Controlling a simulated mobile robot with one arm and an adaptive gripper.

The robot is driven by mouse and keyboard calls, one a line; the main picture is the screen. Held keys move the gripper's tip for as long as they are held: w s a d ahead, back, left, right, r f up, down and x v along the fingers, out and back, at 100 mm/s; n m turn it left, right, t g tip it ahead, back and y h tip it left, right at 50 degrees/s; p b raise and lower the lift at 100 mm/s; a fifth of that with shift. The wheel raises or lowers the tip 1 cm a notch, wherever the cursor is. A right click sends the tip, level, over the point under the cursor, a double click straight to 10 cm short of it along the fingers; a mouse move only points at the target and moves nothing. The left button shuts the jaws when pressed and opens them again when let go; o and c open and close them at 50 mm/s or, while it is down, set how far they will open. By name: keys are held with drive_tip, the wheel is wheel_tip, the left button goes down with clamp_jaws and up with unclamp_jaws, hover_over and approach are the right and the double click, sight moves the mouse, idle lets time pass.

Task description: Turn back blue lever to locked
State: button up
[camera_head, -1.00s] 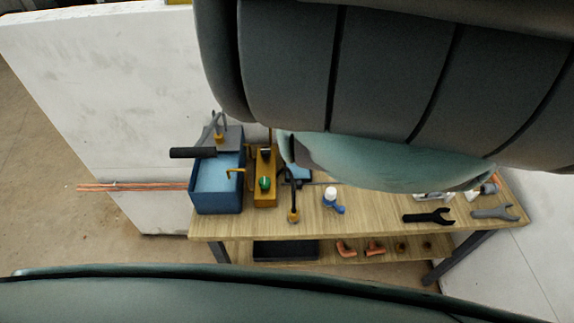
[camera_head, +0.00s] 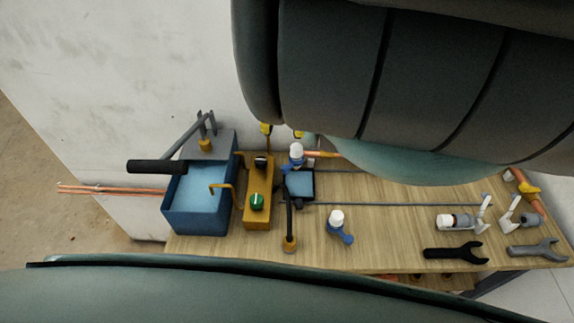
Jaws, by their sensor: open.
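No lever marked locked or unlocked can be read. A small blue lever-like part with a white cap (camera_head: 340,228) lies on the wooden bench (camera_head: 380,215), right of the black arm with a brass end. A second white-capped part with blue on it (camera_head: 296,155) sits at the back, by a copper pipe end and above a small dark tray of blue liquid (camera_head: 300,184). I cannot tell which of these is the blue lever, or its setting. My gripper is not in view; my large dark arm links cover the upper right.
A blue water tank (camera_head: 190,221) with a black-handled pump (camera_head: 157,167) stands at the bench's left. A yellow box with a green knob (camera_head: 257,202) is beside it. Two wrenches (camera_head: 456,254) (camera_head: 538,250) and white-and-grey fittings (camera_head: 462,221) lie right. The middle bench is mostly clear.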

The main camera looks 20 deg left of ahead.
drive_tip(key=b, duration=0.3)
hover_over(285, 166)
drive_tip(key=f, duration=0.6)
drive_tip(key=shift+s+f, duration=0.2)
drive_tip(key=shift+f, duration=0.2)
drive_tip(key=shift+w+f+p, duration=0.1)
drive_tip(key=shift+f+p, duration=0.6)
drive_tip(key=shift+f, duration=1.1)
drive_tip(key=shift+w+f, duration=0.1)
drive_tip(key=shift+f, duration=1.75)
drive_tip(key=shift+d, duration=0.1)
clamp_jaws()
